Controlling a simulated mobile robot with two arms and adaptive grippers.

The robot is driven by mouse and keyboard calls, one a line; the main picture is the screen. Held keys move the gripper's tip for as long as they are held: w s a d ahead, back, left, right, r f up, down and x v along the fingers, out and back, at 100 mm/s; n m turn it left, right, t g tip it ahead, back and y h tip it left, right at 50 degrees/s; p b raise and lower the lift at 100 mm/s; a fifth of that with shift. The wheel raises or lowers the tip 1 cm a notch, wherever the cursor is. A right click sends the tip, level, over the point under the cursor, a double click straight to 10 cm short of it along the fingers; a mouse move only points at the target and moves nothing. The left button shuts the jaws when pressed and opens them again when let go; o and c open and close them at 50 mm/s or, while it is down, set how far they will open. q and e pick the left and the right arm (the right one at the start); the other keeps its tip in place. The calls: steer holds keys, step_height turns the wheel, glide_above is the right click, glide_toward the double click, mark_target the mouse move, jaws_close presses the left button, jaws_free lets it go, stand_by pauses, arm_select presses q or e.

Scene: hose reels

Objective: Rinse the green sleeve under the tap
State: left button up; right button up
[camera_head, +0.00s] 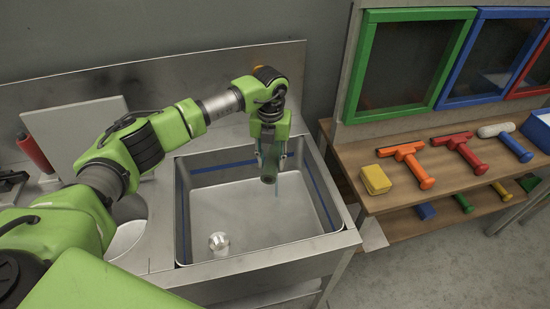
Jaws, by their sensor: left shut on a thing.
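My left arm reaches over the metal sink (184,215) from the left. My left gripper (270,160) points down above the back right of the basin and is shut on the green sleeve (268,178), a small dark green piece at the fingertips. The fingers hide much of the sleeve. A thin pale vertical line shows just right of it; I cannot tell whether it is water. The tap is mostly hidden behind my arm; only a bit of orange shows there. My right gripper is not in view.
A blue stripe runs around the inside of the basin, and a silver drain piece (219,243) sits on its floor. At right, a wooden shelf (390,205) holds a yellow sponge (376,179), an orange squeegee (412,163) and other tools. A red roller (35,152) is at left.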

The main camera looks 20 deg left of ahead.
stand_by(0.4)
arm_select(q)
steer(key=shift+w+d+b, duration=0.15)
steer(key=shift+d+b, duration=0.15)
steer(key=shift+s+a, duration=0.25)
steer(key=shift+a, duration=0.1)
stand_by(0.4)
steer(key=shift+d, duration=0.15)
steer(key=shift+w+d, duration=0.2)
steer(key=shift+w, duration=0.1)
steer(key=shift+s, duration=0.1)
